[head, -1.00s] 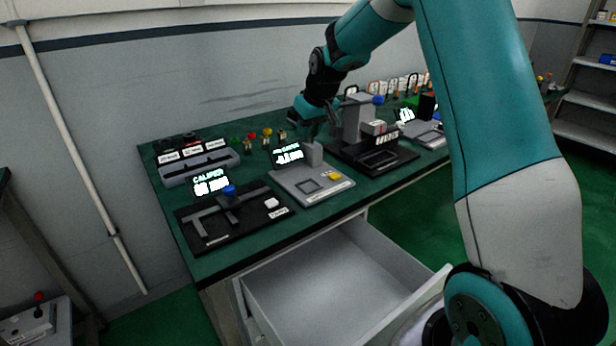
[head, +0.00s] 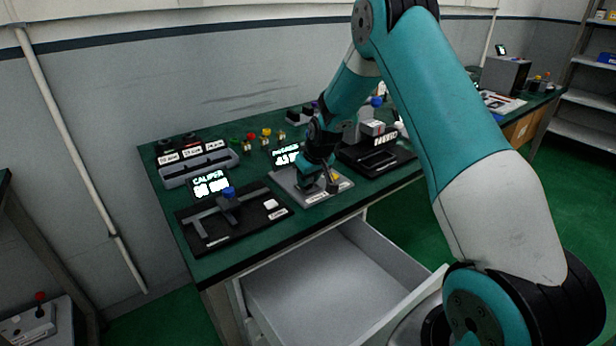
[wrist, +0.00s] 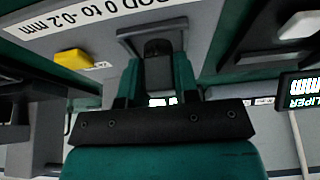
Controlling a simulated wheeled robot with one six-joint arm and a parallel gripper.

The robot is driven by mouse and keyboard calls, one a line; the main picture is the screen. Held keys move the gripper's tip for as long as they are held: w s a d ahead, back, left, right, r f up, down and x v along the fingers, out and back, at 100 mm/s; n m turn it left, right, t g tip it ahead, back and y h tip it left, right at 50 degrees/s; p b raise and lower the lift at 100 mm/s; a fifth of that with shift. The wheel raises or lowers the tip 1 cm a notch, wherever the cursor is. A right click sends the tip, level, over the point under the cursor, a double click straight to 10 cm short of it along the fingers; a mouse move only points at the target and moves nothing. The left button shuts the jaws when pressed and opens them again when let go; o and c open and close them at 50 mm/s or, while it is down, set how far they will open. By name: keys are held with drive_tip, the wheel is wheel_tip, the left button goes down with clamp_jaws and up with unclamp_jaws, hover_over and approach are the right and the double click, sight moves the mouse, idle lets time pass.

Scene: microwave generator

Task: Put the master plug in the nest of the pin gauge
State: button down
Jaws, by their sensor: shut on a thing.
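The pin gauge (head: 283,178) is a light grey plate with a lit display (head: 287,156) behind it, on the green bench. In the wrist view its label strip (wrist: 100,14) and yellow button (wrist: 73,59) show. The square nest frame (wrist: 127,37) shows just beyond my fingers. My gripper (head: 331,186) points down low over the gauge plate, in front of the display. In the wrist view my gripper (wrist: 158,48) is shut at the nest.
The black caliper station (head: 245,226) with a blue knob lies left of the gauge. A dark station with a grey column (head: 350,133) stands close on the right. Small coloured-top plugs (head: 250,138) stand behind. An open drawer (head: 340,280) juts out below the bench front.

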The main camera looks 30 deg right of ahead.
drive_tip(key=c, duration=1.3)
unclamp_jaws()
drive_tip(key=shift+f, duration=0.15)
drive_tip(key=o, duration=0.4)
drive_tip(key=shift+o, duration=0.2)
